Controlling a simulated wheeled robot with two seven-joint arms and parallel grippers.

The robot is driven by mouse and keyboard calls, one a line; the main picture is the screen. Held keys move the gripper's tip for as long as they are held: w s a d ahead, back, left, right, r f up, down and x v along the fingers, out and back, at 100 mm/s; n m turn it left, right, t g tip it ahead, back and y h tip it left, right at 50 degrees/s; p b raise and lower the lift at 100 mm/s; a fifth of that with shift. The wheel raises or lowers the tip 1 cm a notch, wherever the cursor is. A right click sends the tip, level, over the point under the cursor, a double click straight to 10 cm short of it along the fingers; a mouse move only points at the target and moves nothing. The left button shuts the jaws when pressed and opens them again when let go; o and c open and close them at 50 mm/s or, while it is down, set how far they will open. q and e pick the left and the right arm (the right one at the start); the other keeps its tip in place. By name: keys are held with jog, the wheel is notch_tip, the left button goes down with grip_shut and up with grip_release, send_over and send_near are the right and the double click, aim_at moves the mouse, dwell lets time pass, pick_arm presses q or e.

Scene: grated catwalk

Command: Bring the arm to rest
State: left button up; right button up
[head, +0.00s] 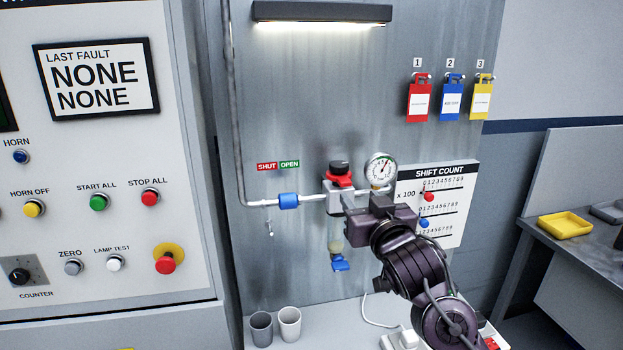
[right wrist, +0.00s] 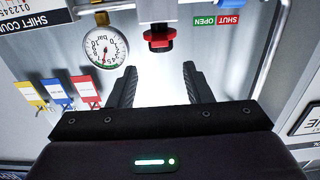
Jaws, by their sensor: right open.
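My right arm (head: 412,265) reaches in from the lower right of the head view. Its dark gripper (head: 352,212) is in front of the air regulator unit and hides part of it. In the right wrist view the gripper (right wrist: 160,88) has its two black fingers spread with nothing between them. A red knob (right wrist: 158,38) shows beyond the fingertips, apart from them. In the head view the red and black knob (head: 339,176) tops the unit, and a clear bowl (head: 335,236) hangs below. My left gripper is in neither view.
A round gauge (head: 381,169) and the shift count board (head: 455,185) are close to my right gripper. A pipe with a blue fitting (head: 288,201) runs left. Two cups (head: 289,324) stand on the ledge below. A control panel (head: 110,240) fills the left.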

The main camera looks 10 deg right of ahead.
jog(key=s+a+f+g, duration=0.1)
jog(key=s+f+g, duration=0.4)
jog(key=f, duration=0.5)
jog(key=s+f+g, duration=0.2)
jog(key=s+f, duration=0.4)
jog(key=f, duration=0.4)
jog(key=s+f+n+g, duration=0.1)
jog(key=s+f+g, duration=0.4)
jog(key=s, duration=0.4)
jog(key=s+f+n+g, duration=0.1)
jog(key=s+f+g, duration=0.2)
jog(key=s+f, duration=0.55)
notch_tip(320, 180, down, 28)
jog(key=s+f+b, duration=0.1)
jog(key=s+b, duration=0.1)
jog(key=s+d+f+g+b, duration=0.1)
jog(key=s+d+f+g, duration=0.1)
jog(key=s+f, duration=1.8)
jog(key=shift+d+f+h, duration=0.3)
jog(key=shift+d+f, duration=0.05)
jog(key=shift+d, duration=0.35)
